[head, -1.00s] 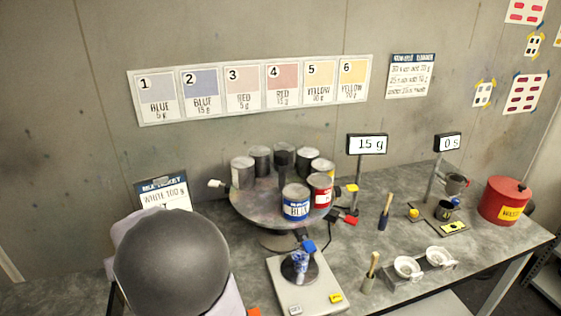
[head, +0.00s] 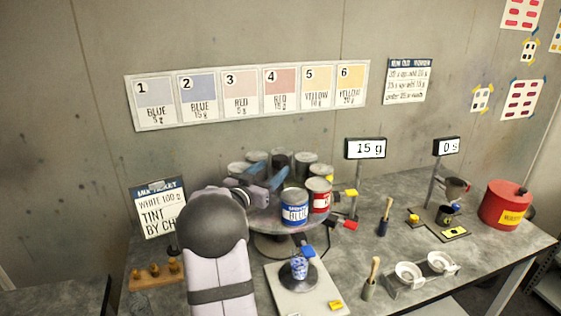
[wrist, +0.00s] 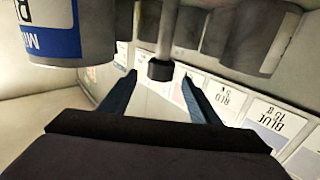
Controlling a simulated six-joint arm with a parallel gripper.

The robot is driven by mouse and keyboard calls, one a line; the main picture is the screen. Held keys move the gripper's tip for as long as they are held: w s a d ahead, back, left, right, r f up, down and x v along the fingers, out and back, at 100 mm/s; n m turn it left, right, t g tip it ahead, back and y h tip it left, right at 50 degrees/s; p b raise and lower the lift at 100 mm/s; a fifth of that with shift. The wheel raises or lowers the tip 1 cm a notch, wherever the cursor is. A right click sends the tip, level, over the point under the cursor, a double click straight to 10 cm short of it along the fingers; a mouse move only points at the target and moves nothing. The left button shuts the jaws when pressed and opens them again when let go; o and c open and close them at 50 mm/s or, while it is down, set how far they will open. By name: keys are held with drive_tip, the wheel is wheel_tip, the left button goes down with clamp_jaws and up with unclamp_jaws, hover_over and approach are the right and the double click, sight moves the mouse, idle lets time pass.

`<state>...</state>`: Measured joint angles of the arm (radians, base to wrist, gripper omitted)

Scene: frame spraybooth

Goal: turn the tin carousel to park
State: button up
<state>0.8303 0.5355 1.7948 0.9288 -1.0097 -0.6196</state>
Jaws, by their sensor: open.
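The tin carousel (head: 262,222) is a round grey turntable on the bench. It carries a blue-labelled tin (head: 294,208), a red-labelled tin (head: 319,195) and several grey tins (head: 305,163). My gripper (head: 268,170) is over the left part of the carousel, with its blue fingers apart and empty. My arm hides part of the carousel's left side. In the wrist view, a pale rod with a dark end (wrist: 161,69) lies between the open fingers (wrist: 157,78), without visible contact. The blue-labelled tin fills the upper left there, and grey tins (wrist: 255,35) are at upper right.
A scale (head: 291,290) with a blue-stained cup (head: 299,268) stands in front of the carousel. Coloured tabs, such as a red one (head: 344,224), stick out at its right. A ticket card (head: 158,208) and wooden rack (head: 155,276) are left. A red waste can (head: 505,204) is far right.

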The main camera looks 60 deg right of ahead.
sight(279, 163)
drive_tip(key=shift+d+p, duration=1.55)
drive_tip(key=shift+d, duration=1.85)
drive_tip(key=shift+c, duration=0.3)
clamp_jaws()
drive_tip(key=shift+f+b, duration=0.1)
drive_tip(key=shift+b, duration=0.25)
drive_tip(key=shift+t+b, duration=0.5)
drive_tip(key=shift+b, duration=0.05)
drive_tip(key=shift+n+t+b, duration=0.6)
drive_tip(key=shift+n+b, duration=0.1)
drive_tip(key=shift+b, duration=0.5)
drive_tip(key=n+t+b, duration=0.1)
drive_tip(key=t+b, duration=0.1)
drive_tip(key=b, duration=0.1)
drive_tip(key=n+t+b, duration=0.1)
drive_tip(key=b, duration=0.3)
drive_tip(key=shift+w+t+y, duration=0.15)
drive_tip(key=shift+t+y, duration=0.25)
drive_tip(key=shift+r+n+b, duration=0.2)
drive_tip(key=shift+n+b, duration=0.1)
drive_tip(key=shift+b, duration=0.25)
drive_tip(key=shift+r+t+b, duration=0.15)
drive_tip(key=shift+t+b, duration=0.45)
drive_tip(key=shift+b, duration=0.15)
